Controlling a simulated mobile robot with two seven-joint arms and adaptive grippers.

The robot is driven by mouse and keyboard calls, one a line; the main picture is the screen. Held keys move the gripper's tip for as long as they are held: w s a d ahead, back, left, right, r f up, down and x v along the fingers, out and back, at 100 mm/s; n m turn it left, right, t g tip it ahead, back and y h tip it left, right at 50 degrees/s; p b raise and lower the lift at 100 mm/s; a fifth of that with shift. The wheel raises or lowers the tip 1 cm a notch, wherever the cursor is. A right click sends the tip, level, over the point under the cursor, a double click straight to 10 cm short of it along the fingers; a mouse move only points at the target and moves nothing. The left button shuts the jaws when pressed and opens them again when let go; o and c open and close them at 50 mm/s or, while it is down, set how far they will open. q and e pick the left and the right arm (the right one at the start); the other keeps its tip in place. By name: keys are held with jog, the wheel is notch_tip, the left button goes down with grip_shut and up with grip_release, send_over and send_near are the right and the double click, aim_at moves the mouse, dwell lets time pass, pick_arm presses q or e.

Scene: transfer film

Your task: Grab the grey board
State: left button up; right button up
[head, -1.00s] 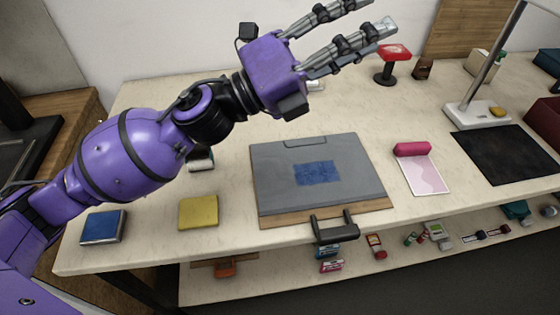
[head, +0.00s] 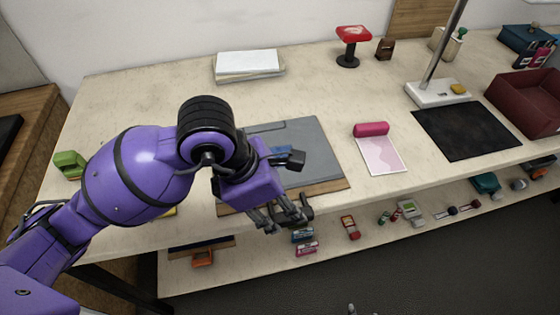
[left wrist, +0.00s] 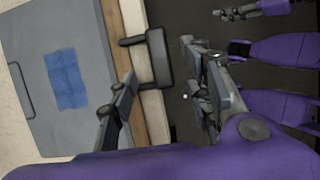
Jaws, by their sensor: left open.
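The grey board (head: 308,133) lies flat on the light worktable, partly hidden by my left arm. In the left wrist view the board (left wrist: 95,55) shows a blue patch (left wrist: 66,79) and a wooden strip (left wrist: 148,110) along its front side. A black handle (left wrist: 160,57) juts out from that side. My left gripper (head: 287,214) is over the table's front edge by the handle. Its open fingers (left wrist: 158,64) lie on either side of the handle in the wrist view; contact cannot be told. My right gripper (left wrist: 240,12) shows small at the top of the wrist view.
A pink roller with a pink sheet (head: 380,153) lies right of the board. A black mat (head: 465,130), a lamp stand (head: 436,95) and a dark red box (head: 525,100) are farther right. White stacked sheets (head: 247,64) lie behind. A lower shelf (head: 340,250) holds several small items.

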pick_arm(q)
jog(key=x, duration=0.6)
jog(key=shift+w+d+f, duration=0.1)
jog(key=shift+d, duration=0.25)
jog(key=shift+c, duration=0.3)
grip_shut()
